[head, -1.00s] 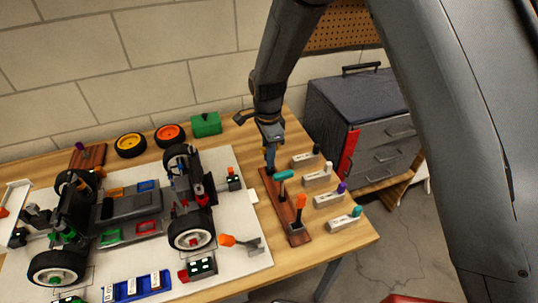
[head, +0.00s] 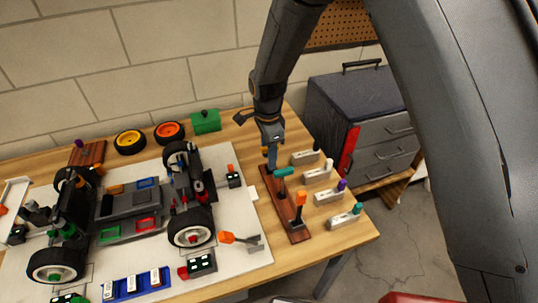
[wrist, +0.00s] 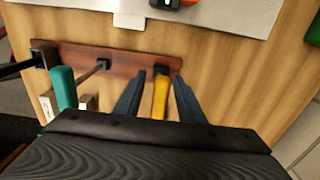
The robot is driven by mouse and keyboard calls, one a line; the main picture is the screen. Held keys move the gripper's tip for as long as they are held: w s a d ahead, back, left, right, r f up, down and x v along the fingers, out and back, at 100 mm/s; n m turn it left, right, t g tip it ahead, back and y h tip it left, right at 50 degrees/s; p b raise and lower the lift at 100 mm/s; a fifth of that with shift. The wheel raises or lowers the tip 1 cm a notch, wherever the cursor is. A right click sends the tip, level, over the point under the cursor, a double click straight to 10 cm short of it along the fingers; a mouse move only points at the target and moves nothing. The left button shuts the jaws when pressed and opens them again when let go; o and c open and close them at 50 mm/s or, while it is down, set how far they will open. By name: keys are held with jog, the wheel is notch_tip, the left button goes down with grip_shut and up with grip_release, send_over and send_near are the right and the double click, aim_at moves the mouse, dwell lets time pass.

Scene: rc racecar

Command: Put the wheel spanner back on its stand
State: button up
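A tool with a yellow handle (wrist: 160,96), which I take to be the wheel spanner, stands at one end of the dark red-brown wooden stand (wrist: 130,62). It looks seated at the socket there, though its lower end is hard to see. My gripper (wrist: 157,95) has one finger on each side of the handle, with thin gaps showing, so it looks open around it. In the head view my gripper (head: 271,160) is low over the far end of the stand (head: 292,222). The handle is mostly hidden there.
A teal-handled tool (head: 284,172) and an orange-handled tool (head: 301,198) stand on the same stand. Several grey blocks with coloured pegs (head: 329,196) line its right side. The model car (head: 130,215) sits on a white board to the left. A green box (head: 205,121) is behind.

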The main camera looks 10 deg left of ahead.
jog(key=shift+r+b, duration=0.95)
jog(key=shift+r, duration=2.95)
jog(key=s+d+r+n, duration=0.2)
jog(key=s+d+n, duration=0.1)
jog(key=d, duration=0.6)
jog(key=s+d+r+n, duration=0.1)
jog(key=s+d+n, duration=0.15)
jog(key=d, duration=0.55)
jog(key=s+d+r+n, duration=0.2)
jog(key=s+d, duration=0.1)
jog(key=d, duration=0.6)
jog(key=s+d+n, duration=0.4)
jog(key=s+d, duration=0.2)
jog(key=s, duration=0.1)
jog(key=shift+s+d+t, duration=0.25)
jog(key=shift+t, duration=0.15)
jog(key=shift+r, duration=0.1)
jog(key=shift+c, duration=0.5)
